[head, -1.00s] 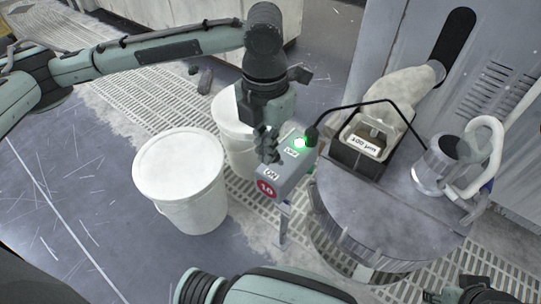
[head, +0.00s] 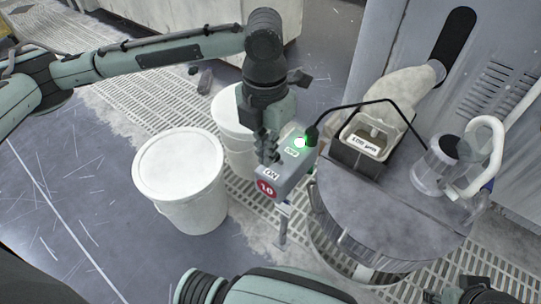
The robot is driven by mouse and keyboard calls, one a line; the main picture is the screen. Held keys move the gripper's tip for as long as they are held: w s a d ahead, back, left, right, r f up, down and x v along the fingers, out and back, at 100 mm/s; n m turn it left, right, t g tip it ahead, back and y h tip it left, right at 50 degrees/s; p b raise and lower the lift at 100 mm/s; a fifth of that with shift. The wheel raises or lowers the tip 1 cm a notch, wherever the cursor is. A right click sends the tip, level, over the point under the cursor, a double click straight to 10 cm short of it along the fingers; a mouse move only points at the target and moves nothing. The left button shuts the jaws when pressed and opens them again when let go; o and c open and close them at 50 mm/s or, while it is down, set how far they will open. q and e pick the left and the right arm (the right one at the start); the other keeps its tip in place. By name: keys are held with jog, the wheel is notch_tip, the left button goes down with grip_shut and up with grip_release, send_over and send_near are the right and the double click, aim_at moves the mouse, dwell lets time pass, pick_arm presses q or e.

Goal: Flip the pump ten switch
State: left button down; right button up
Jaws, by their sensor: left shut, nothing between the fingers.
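The pump ten switch box (head: 285,172) is a grey box on a thin post, with a red round "10" label, an "ON" label on its near end and a second small label by the light. A green light (head: 300,142) glows on its far end, where a black cable enters. My left gripper (head: 267,158) is shut and empty, with its fingertips at the left side of the box top. The fingers hide the switch lever, so I cannot tell its position or whether they touch it.
Two white lidded buckets stand left of the box: a near one (head: 179,178) and a far one (head: 232,125) partly behind my gripper. A round drum (head: 395,225) on the right carries an open container (head: 365,145) and a metal jug (head: 436,168). Bare floor lies at left.

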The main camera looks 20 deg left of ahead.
pick_arm(q)
jog(key=shift+f+b, duration=0.35)
jog(key=shift+f, duration=0.95)
dwell(0.4)
